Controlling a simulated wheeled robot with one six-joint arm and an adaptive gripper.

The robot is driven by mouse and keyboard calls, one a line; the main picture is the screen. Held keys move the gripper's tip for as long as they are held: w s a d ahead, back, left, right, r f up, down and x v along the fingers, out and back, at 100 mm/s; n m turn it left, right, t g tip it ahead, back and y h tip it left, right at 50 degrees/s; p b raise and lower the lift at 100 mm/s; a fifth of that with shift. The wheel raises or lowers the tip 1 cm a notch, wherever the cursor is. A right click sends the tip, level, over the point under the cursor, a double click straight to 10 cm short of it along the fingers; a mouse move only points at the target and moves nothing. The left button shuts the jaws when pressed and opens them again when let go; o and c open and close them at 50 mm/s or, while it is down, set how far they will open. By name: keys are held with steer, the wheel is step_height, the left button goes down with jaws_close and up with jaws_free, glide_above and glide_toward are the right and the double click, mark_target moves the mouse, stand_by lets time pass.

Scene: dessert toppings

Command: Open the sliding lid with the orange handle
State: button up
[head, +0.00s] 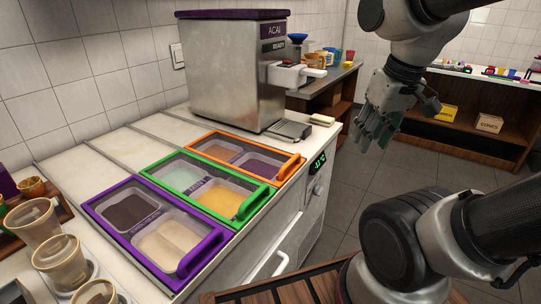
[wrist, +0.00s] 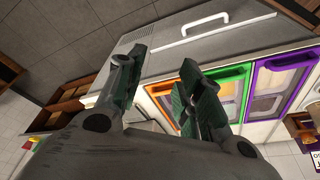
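The sliding lid with the orange frame (head: 219,136) lies flat over a well on the counter, the farthest of three coloured lids. Its orange handle (head: 289,168) is at the front end, towards the counter's front edge. The lid appears shut, with two tubs visible through its clear panel. My gripper (head: 374,130) hangs to the right of the counter, above the floor and well apart from the handle. In the wrist view my gripper (wrist: 157,82) has its fingers apart with nothing between them. Its fingers partly hide the coloured lids there.
A green lid (head: 255,203) and a purple lid (head: 205,250) lie nearer on the same counter. A steel acai machine (head: 225,70) stands behind the lids. Cups (head: 34,222) stand at the left. A white bar handle (head: 281,263) sticks out from the cabinet front.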

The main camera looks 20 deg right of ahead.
steer(key=w+a+f+m+g, duration=0.2)
steer(key=w+a+f, duration=0.15)
steer(key=w, duration=0.25)
steer(key=w+a+f+m+g, duration=0.1)
steer(key=w+a+f, duration=0.1)
steer(key=w+f, duration=0.4)
steer(key=m+t+y, duration=0.1)
steer(key=m, duration=0.6)
glide_toward(290, 161)
steer(key=f, duration=0.5)
steer(key=w+f, duration=0.1)
steer(key=f, duration=0.2)
steer(key=shift+a+f, duration=0.25)
steer(key=shift+a, duration=0.1)
jaws_close()
